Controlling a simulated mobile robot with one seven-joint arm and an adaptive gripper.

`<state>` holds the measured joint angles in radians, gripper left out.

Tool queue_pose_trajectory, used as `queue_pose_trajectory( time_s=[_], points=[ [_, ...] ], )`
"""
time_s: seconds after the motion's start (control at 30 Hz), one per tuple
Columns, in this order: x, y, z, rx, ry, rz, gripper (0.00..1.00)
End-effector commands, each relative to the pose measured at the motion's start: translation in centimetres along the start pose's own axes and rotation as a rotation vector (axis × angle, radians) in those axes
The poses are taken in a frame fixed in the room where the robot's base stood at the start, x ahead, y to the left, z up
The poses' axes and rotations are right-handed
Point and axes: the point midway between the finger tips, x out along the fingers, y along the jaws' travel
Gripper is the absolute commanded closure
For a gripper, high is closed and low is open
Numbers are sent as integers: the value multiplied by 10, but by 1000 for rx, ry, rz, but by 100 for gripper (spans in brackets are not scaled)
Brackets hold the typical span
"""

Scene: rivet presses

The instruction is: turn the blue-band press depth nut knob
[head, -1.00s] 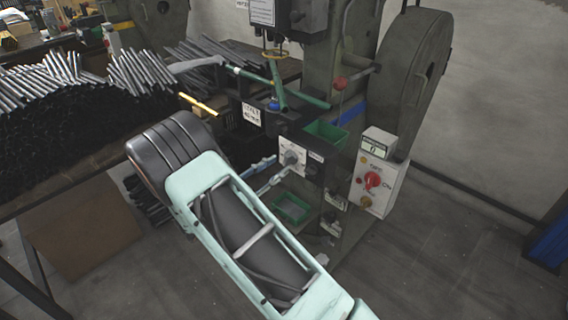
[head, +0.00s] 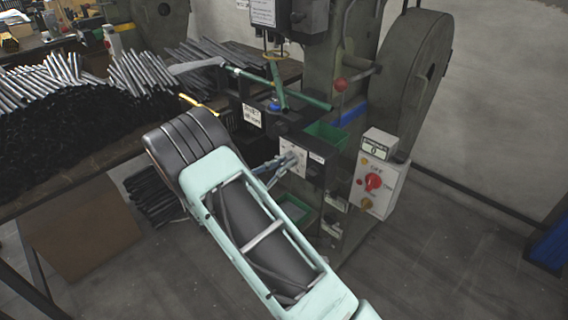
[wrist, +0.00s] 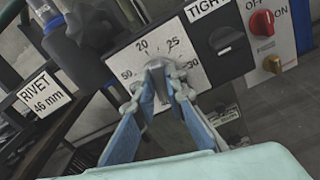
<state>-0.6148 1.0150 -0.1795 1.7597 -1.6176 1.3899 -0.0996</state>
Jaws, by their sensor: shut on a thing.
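The depth nut knob is a grey knob (wrist: 158,84) in front of a white dial plate (wrist: 185,62) numbered 20, 25, 30 and 50. In the wrist view my gripper (wrist: 160,80) is shut on the knob, one finger on each side, and the fingers hide part of it. In the head view my gripper (head: 285,163) reaches the dial plate (head: 293,148) on the front of the press with the blue band (head: 350,112). The knob itself is mostly hidden there by the fingers.
A control box with a red knob (head: 374,182) stands right of the dial. A green tray (head: 325,136) is above it, and a sign reading RIVET 46 mm (wrist: 39,93) is to the left. Metal rods (head: 60,75) are piled at the left.

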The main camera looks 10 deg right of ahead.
Motion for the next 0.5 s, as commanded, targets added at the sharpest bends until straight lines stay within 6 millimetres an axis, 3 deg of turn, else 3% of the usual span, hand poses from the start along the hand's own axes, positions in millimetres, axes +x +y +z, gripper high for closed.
queue_pose_trajectory(
  time_s=[0.27,0.5],
  points=[
    [0,0,-2,40,1,1,100],
    [-1,-1,-3,179,0,2,100]
  ],
)
